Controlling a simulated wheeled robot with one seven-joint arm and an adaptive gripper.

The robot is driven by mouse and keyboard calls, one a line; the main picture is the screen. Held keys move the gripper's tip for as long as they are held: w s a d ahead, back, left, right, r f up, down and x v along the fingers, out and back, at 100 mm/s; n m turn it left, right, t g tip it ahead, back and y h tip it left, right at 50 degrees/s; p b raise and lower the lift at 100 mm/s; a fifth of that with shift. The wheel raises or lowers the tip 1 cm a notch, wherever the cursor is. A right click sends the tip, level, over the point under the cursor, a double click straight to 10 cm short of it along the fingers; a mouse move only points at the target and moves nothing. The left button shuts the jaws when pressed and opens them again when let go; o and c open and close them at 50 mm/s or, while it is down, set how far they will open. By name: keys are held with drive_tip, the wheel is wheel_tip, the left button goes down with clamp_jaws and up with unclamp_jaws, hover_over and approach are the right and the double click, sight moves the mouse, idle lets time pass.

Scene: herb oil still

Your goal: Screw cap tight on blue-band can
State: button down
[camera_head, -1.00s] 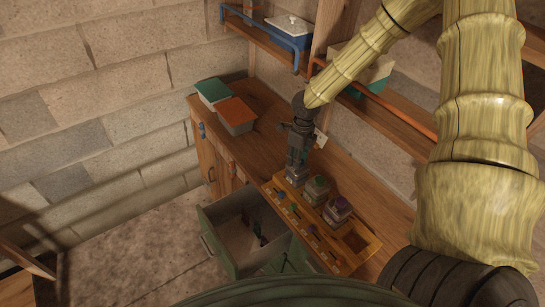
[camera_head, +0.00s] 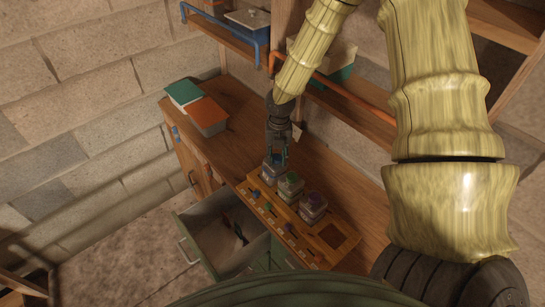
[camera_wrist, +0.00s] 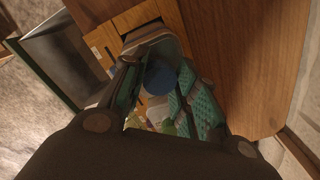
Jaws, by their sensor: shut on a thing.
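The blue-band can (camera_head: 272,172) stands at the far-left end of a wooden rack (camera_head: 352,238) on the bench. My gripper (camera_head: 277,156) points down over it, with its fingers around the blue cap at the top. In the wrist view the round blue cap (camera_wrist: 159,78) lies between my two fingers, and my gripper (camera_wrist: 160,92) is shut on it. The grey can body (camera_wrist: 150,36) shows beside the cap. The cap appears to be on the can's mouth; the thread is hidden, so I cannot tell how tight it is.
A green-capped can (camera_head: 290,184) and a purple-capped can (camera_head: 313,206) stand close by in the rack. Small coloured items line its front. An open drawer (camera_head: 215,240) juts out below. Orange-lidded (camera_head: 207,114) and green-lidded (camera_head: 184,93) boxes stand farther back. Shelves overhang the bench.

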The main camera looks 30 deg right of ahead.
drive_tip(key=shift+w+d+f+m, duration=0.1)
drive_tip(key=shift+w+d+m, duration=0.05)
drive_tip(key=shift+m, duration=0.45)
drive_tip(key=shift+w+d+f+m, duration=0.1)
drive_tip(key=shift+w+d+m, duration=0.05)
drive_tip(key=shift+m, duration=0.45)
drive_tip(key=shift+w+a+r+m, duration=0.1)
drive_tip(key=shift+w+m, duration=0.05)
drive_tip(key=shift+m, duration=0.55)
drive_tip(key=shift+w+a+r+m, duration=0.1)
drive_tip(key=shift+w+a+m, duration=0.15)
drive_tip(key=shift+m, duration=0.3)
drive_tip(key=shift+w+a+m, duration=0.1)
drive_tip(key=shift+a+m, duration=0.2)
drive_tip(key=shift+m, duration=0.25)
drive_tip(key=shift+a+m, duration=0.1)
drive_tip(key=shift+m, duration=0.9)
drive_tip(key=c, duration=1.1)
unclamp_jaws()
drive_tip(key=shift+s, duration=0.2)
drive_tip(key=shift+o, duration=0.2)
drive_tip(key=shift+r, duration=0.1)
drive_tip(key=shift+r, duration=3.4)
